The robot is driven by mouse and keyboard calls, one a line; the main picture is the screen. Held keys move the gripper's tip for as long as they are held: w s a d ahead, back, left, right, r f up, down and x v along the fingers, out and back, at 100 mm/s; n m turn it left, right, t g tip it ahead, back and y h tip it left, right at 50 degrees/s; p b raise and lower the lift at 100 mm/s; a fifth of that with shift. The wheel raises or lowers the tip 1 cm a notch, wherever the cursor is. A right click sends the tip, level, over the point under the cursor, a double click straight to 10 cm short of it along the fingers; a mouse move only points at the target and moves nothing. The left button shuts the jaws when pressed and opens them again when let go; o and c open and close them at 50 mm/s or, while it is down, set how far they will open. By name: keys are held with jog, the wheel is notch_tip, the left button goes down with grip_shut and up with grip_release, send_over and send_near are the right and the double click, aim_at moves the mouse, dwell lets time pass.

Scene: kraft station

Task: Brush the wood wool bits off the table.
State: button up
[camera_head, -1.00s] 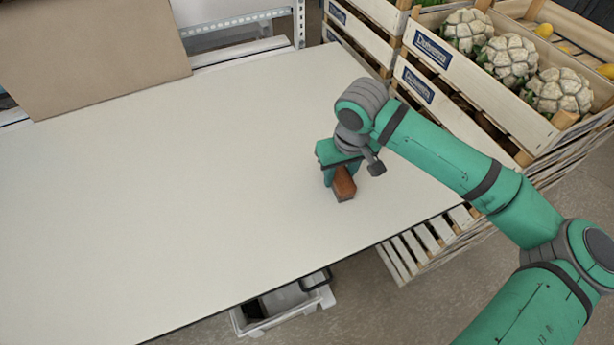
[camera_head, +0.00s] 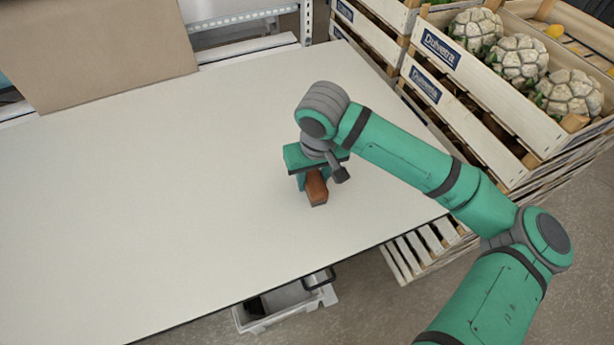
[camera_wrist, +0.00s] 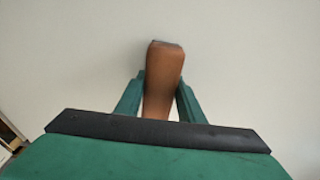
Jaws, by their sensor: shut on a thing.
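My gripper (camera_head: 308,186) is shut on a brown wooden brush (camera_head: 318,190), at or just above the tabletop right of the middle. In the wrist view the brush (camera_wrist: 163,75) sits between the two green fingers (camera_wrist: 160,100), its far end pointing away. Its bristles are mostly hidden; only a dark edge shows at its end. The pale table (camera_head: 170,190) looks bare in both views. I can make out no wood wool bits on it; any under my gripper or arm are hidden.
A cardboard sheet or box (camera_head: 100,50) stands at the table's back left. Wooden crates (camera_head: 490,95) with cauliflowers are stacked along the right side. A white bin (camera_head: 285,308) with dark contents stands on the floor below the front edge. The left and middle tabletop is free.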

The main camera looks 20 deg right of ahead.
jog(key=a, duration=0.3)
jog(key=shift+s+a, duration=0.15)
jog(key=shift+s, duration=0.05)
jog(key=shift+r, duration=0.2)
notch_tip(320, 180, up, 3)
jog(key=shift+w+r, duration=0.1)
jog(key=shift+w, duration=0.05)
jog(key=shift+s+r, duration=0.2)
jog(key=shift+r, duration=0.6)
notch_tip(320, 180, up, 3)
